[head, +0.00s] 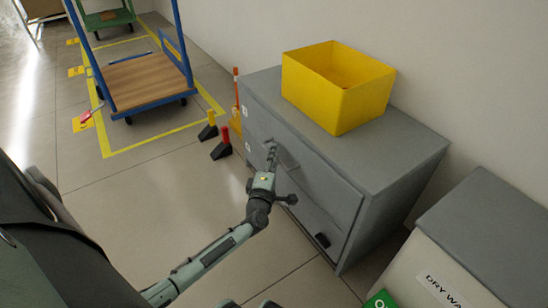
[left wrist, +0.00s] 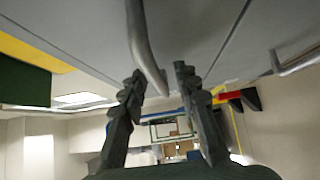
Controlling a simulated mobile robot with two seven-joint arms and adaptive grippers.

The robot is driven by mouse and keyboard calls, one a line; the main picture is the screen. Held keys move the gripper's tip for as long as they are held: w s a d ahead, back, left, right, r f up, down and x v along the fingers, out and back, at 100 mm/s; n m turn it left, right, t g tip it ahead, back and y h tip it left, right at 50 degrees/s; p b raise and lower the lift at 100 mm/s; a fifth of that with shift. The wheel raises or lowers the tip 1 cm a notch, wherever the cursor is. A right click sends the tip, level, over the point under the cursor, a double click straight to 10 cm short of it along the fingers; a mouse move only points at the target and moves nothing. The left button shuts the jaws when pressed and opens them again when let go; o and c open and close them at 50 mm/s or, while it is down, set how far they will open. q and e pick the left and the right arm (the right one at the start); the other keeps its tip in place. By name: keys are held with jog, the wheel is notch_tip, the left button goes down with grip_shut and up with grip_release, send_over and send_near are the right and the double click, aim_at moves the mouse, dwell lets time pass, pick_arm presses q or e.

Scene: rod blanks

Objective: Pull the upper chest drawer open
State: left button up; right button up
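The grey chest (head: 395,185) stands against the wall, and its upper drawer (head: 325,190) looks closed. My left gripper (head: 271,150) is at the front of the upper drawer, by its handle. In the left wrist view my left gripper (left wrist: 158,80) has its two dark fingers apart. The grey bar handle (left wrist: 143,40) reaches down with its end in the gap between them. I cannot tell whether either finger touches the bar. The lower drawer handle (head: 322,240) shows below.
A yellow bin (head: 333,100) stands on the chest. A grey-topped container (head: 485,225) is to the right. Red and yellow posts on black bases (head: 222,145) stand left of the chest. A blue cart (head: 150,80) is farther back. The floor in front is clear.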

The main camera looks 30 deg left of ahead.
pick_arm(q)
jog(key=shift+c, duration=0.2)
grip_shut()
jog(key=s+a+p, duration=0.1)
jog(key=s+a, duration=0.3)
jog(key=s, duration=0.6)
jog(key=s+a+p, duration=0.2)
jog(key=s+a, duration=0.2)
jog(key=s, duration=0.6)
jog(key=shift+s+a, duration=0.1)
jog(key=shift+o, duration=0.2)
grip_release()
jog(key=v, duration=1.2)
